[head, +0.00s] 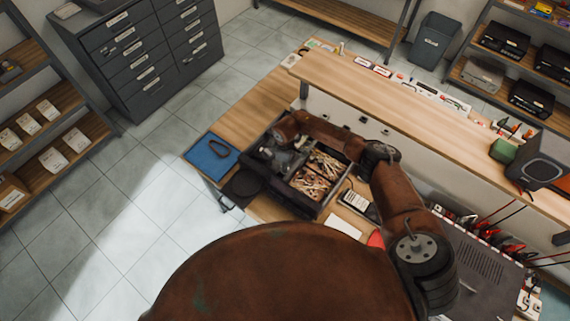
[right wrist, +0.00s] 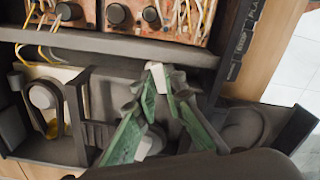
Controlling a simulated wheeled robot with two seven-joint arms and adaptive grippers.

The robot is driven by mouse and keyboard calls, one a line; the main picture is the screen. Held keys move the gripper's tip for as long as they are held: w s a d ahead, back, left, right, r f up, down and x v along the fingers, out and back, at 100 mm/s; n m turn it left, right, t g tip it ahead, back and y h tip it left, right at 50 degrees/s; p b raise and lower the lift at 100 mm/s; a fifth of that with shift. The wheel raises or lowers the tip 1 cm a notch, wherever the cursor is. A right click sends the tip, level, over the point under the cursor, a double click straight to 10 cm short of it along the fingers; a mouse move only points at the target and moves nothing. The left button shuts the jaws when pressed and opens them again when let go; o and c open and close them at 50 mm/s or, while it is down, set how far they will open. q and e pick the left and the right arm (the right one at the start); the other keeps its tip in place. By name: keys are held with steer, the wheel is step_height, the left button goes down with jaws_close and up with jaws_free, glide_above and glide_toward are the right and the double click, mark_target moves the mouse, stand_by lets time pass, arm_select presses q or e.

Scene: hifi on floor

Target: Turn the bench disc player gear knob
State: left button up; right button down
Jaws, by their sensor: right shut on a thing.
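The opened disc player (head: 258,180) sits on the bench as a dark box with its top open and circuit boards inside. In the right wrist view, its tray compartment (right wrist: 105,48) lies below the boards. My right gripper (head: 287,160) reaches down into the left part of the player. In the right wrist view, my right gripper (right wrist: 163,80) has its green-padded fingers converging, shut on a small pale piece, apparently the gear knob (right wrist: 158,78). The fingers cover most of it, so its turn angle cannot be read. My left gripper is not in view.
A blue mat (head: 208,152) with a dark loop lies left of the player. A phone-like meter (head: 357,204) lies to its right. A raised wooden shelf (head: 400,97) runs behind. In the wrist view, circuit boards with knobs and wires (right wrist: 185,15) lie close to the fingers.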

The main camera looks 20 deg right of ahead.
steer(key=shift+a+m+p, duration=0.1)
steer(key=shift+m+p, duration=0.55)
steer(key=shift+m, duration=0.35)
steer(key=c, duration=2)
jaws_free()
steer(key=shift+r, duration=0.1)
step_height(320, 180, up, 12)
steer(key=shift+f, duration=0.1)
